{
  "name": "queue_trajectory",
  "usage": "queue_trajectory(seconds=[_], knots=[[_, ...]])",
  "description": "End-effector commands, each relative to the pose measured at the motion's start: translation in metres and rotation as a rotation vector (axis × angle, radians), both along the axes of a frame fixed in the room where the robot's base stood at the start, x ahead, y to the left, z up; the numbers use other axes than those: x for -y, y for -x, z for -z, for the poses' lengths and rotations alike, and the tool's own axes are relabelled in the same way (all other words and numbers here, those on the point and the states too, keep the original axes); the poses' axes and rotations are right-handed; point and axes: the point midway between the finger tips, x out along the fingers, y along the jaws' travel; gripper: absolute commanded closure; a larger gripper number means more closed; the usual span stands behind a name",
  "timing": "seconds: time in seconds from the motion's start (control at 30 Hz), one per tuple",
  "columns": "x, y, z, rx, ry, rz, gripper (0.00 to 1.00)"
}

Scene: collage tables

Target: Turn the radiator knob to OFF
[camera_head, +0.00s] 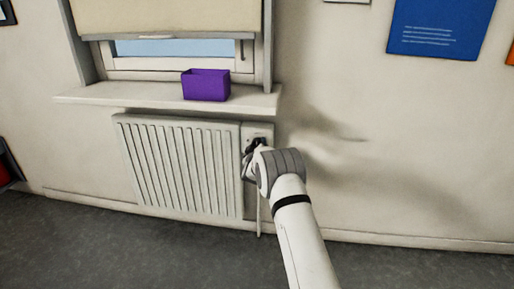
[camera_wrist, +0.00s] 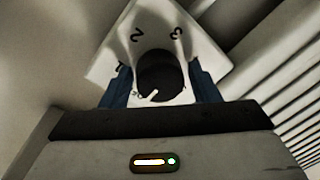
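The radiator knob (camera_wrist: 161,76) is round and black with a white pointer mark, on a pale plate (camera_wrist: 105,70) printed with "2", "3" and a partly hidden mark at the left. The pointer points to the lower left in the wrist view. My gripper (camera_wrist: 162,84) has one dark blue finger on each side of the knob. The fingers are apart, with narrow pale gaps seeming to show beside the knob; contact is not clear. In the head view my gripper (camera_head: 254,148) is at the radiator's right end and hides the knob. The OFF label cannot be made out.
The white ribbed radiator (camera_head: 185,165) is on the wall under a window sill (camera_head: 130,97). A purple box (camera_head: 206,86) stands on the sill above. The wall right of my arm is clear, with posters (camera_head: 438,25) higher up. The grey floor in front is free.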

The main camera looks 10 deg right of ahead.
Motion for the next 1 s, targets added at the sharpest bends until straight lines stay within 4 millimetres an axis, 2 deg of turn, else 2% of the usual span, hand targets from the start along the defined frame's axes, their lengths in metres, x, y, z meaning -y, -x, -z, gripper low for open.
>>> queue_trajectory(seconds=[0.17,0.27,0.7,1.0], knots=[[0.0,0.002,-0.002,0.002,0.0,0.001,0.44],[-0.003,0.01,-0.003,0.0,-0.001,0.0,0.44],[-0.017,0.068,-0.006,0.0,0.0,0.0,0.44],[-0.018,0.076,-0.006,0.001,0.0,0.001,0.44]])
